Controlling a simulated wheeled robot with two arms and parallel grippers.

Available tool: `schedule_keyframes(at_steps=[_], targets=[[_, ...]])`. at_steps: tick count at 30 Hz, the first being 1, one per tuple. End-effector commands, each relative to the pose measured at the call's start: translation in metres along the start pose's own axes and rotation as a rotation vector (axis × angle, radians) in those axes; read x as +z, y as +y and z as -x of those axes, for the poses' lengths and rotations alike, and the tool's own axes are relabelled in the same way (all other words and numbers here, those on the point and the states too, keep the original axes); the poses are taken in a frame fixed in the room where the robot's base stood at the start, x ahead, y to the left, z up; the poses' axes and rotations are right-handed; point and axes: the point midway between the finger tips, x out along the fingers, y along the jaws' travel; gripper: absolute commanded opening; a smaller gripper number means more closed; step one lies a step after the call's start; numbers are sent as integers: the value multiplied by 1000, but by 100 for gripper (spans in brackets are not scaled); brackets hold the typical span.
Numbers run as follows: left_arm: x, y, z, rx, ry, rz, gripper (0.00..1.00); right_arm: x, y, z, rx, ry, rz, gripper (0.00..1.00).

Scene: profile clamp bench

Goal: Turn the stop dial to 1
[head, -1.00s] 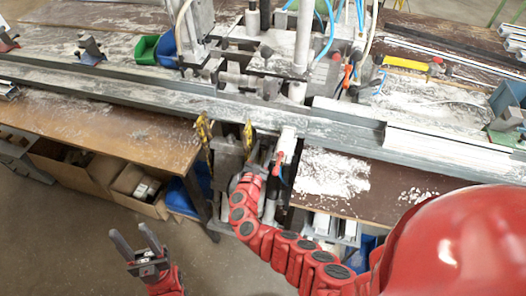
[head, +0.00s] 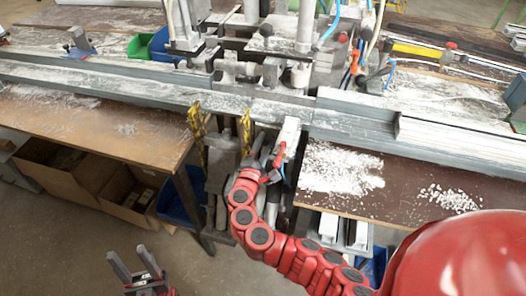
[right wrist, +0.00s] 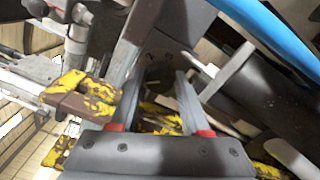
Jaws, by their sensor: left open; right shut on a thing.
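In the head view my right gripper (head: 257,152) reaches in at the front of the clamp machine, and the dial is hidden there. My left gripper (head: 134,261) is open and empty, low at the left over the floor, apart from the bench.
Yellow-and-black marked posts (head: 198,125) stand just left of my right gripper. A red-handled lever (head: 280,157) is close on its right. A long metal profile rail (head: 120,87) crosses behind. Cardboard boxes (head: 58,172) sit under the left bench. Floor around my left gripper is clear.

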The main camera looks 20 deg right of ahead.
Motion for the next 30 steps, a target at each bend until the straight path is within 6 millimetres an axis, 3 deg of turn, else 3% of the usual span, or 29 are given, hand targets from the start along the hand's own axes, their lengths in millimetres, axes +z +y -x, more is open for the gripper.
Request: schedule_keyframes(at_steps=[6,23,24,26,30], targets=[[2,1,15,0,0,0,50,-1,-4,0,-4,0,-73,0],[3,1,17,0,0,0,50,0,-2,0,-3,0,-100,0],[3,1,17,0,0,0,50,0,-2,0,-3,0,-100,52],[3,1,17,0,0,0,50,0,-1,0,-3,0,-99,59],[3,1,17,0,0,0,50,0,-1,0,-2,0,-100,59]])
